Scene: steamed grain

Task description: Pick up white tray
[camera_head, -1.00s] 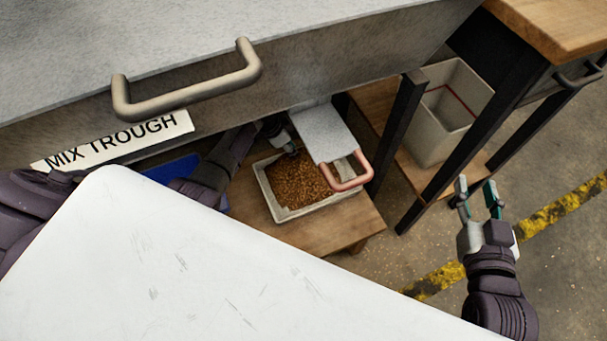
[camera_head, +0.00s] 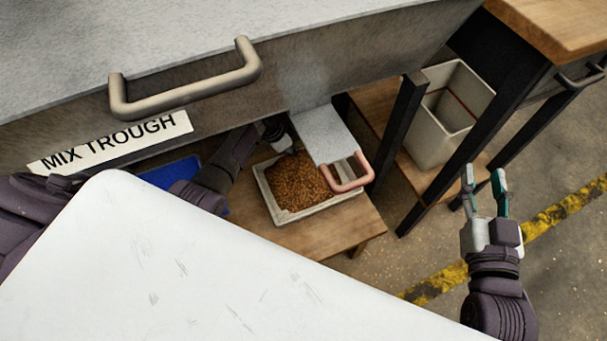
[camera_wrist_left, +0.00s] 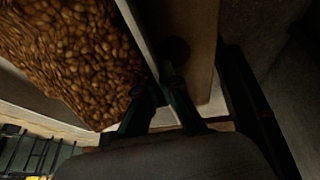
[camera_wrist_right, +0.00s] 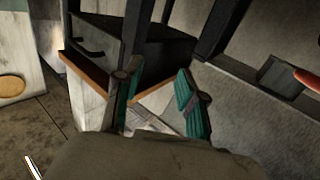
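The white tray (camera_head: 282,216), full of brown grain (camera_head: 297,184), stands on a low wooden shelf under the trough. Its wall (camera_wrist_left: 138,28) and grain (camera_wrist_left: 75,60) show close up in the left wrist view. My left gripper (camera_head: 285,143) is at the tray's far rim, partly hidden by the trough. In the left wrist view its fingers (camera_wrist_left: 160,98) are around the end of the tray wall; whether they press on it is too dark to tell. My right gripper (camera_head: 484,178) is open and empty, well right of the tray, above the floor.
A grey plate with a copper-coloured handle (camera_head: 348,173) overhangs the tray's right part. The trough (camera_head: 330,65) hangs above. Dark table legs (camera_head: 399,128) and a pale bin (camera_head: 445,115) stand to the right. A blue object (camera_head: 172,172) lies to the left.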

